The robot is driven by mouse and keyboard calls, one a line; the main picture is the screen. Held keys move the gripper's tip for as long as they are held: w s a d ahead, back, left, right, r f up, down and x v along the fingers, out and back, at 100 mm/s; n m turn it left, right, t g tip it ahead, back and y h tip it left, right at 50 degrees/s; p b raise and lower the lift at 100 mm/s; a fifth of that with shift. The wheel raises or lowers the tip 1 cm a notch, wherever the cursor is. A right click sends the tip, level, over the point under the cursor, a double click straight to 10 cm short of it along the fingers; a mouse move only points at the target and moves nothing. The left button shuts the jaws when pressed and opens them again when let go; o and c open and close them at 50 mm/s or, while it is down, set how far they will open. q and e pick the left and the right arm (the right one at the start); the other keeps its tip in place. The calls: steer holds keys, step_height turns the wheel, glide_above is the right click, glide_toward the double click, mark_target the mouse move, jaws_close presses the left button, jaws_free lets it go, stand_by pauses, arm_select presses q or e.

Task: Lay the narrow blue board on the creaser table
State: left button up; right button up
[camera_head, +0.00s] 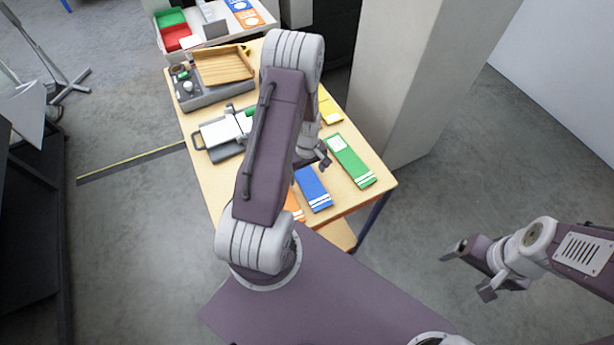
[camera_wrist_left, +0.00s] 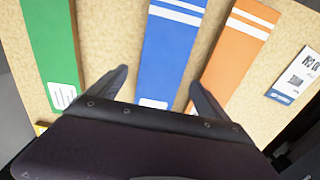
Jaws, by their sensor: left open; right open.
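The narrow blue board (camera_head: 313,189) with white stripes at one end lies flat near the front edge of the wooden table, and in the left wrist view it also shows (camera_wrist_left: 172,45). My left gripper (camera_head: 318,158) is open and empty, and in the left wrist view its fingertips (camera_wrist_left: 160,84) straddle the blue board's line; contact cannot be told. What looks like the creaser (camera_head: 222,133), a grey device with a pale flat top and a dark handle, stands left of my left arm, partly hidden by it. My right gripper (camera_head: 471,270) is open and empty over the floor.
A green board (camera_head: 350,161) lies right of the blue one, an orange board (camera_wrist_left: 236,45) on its other side, mostly hidden by my arm. A yellow piece (camera_head: 329,110) lies further back. A wooden tray (camera_head: 222,66) sits behind the creaser. A pillar (camera_head: 405,80) stands beside the table.

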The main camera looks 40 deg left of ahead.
arm_select(q)
steer(key=shift+s+f, duration=0.1)
steer(key=shift+f, duration=0.8)
steer(key=c, duration=1.5)
steer(key=shift+r, duration=0.2)
steer(key=shift+r, duration=0.3)
steer(key=r, duration=0.1)
steer(key=r+b, duration=0.1)
steer(key=shift+w+r, duration=0.2)
steer(key=shift+r, duration=0.15)
steer(key=d+r+b, duration=0.1)
steer(key=d+r, duration=0.1)
steer(key=d, duration=0.2)
steer(key=d+r, duration=0.3)
steer(key=d+r+b, duration=0.1)
steer(key=d+r, duration=0.1)
steer(key=d, duration=0.2)
steer(key=shift+s+d+r+b, duration=0.2)
steer(key=shift+d+b, duration=0.1)
steer(key=shift+d, duration=0.05)
